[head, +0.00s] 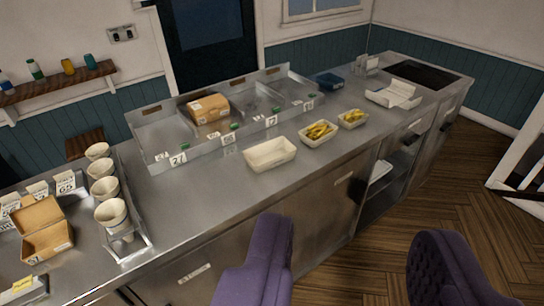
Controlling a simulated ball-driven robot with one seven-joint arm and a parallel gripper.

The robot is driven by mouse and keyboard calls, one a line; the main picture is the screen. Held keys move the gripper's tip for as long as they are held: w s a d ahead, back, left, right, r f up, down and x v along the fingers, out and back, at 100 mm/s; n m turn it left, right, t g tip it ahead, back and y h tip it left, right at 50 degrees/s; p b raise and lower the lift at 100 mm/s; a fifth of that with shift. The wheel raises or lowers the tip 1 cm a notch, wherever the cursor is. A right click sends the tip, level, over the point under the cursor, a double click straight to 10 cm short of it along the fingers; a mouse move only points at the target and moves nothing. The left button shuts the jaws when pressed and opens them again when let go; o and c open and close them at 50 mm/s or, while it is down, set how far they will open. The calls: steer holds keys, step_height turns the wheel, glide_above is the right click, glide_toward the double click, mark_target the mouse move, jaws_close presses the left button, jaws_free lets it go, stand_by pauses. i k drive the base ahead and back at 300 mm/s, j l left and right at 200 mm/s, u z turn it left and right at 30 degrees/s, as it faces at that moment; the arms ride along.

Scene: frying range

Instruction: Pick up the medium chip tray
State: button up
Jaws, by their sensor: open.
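Three pale chip trays stand in a row on the steel counter (220,185). The nearest and largest tray (270,153) looks empty. The middle one, which looks like the medium chip tray (319,132), holds yellow chips. The farthest and smallest tray (352,118) also holds chips. My gripper (354,228) shows as two purple fingers at the bottom, spread wide apart with nothing between them. It is in front of the counter, nearer to me than the trays and apart from them.
A divided steel rack (178,158) with a brown box (207,107) runs behind the trays. Stacked cups (110,213) and an open carton (45,228) stand at left. A white open box (393,95) lies at right. Counter around the trays is mostly clear.

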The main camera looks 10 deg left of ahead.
mark_target(320, 131)
steer(key=i+l+u, duration=0.2)
steer(key=i, duration=0.45)
steer(key=i+l+u, duration=0.15)
steer(key=i, duration=0.45)
steer(key=i+l+u, duration=0.2)
steer(key=i+l, duration=0.25)
steer(key=i, duration=0.15)
steer(key=i+l+u, duration=0.2)
steer(key=i+l, duration=0.25)
steer(key=i, duration=0.15)
